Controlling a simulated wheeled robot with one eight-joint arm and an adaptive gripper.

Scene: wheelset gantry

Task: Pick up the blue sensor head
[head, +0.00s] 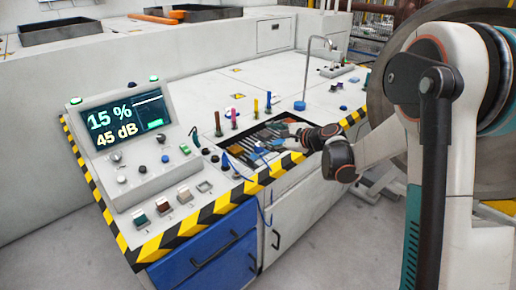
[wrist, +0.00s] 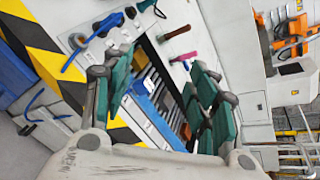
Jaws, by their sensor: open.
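My gripper (wrist: 163,88) is open, with dark green finger pads on both sides in the wrist view. In the head view it is over the right part of the recessed tool tray (head: 231,149), partly hidden by my arm. Several blue pieces show, and I cannot tell surely which is the sensor head. One blue piece (wrist: 149,82) shows between the open fingers in the wrist view, apparently in or at the tray and not gripped. A blue round piece (head: 300,105) is at the foot of a metal stand.
The bench has a black-and-yellow striped edge (head: 205,215). A console with a screen (head: 126,122) stands at left. Coloured upright handles (head: 255,106) stand behind the tray. A blue cable (head: 262,211) hangs over the front edge. A large wheel (head: 377,85) is at right.

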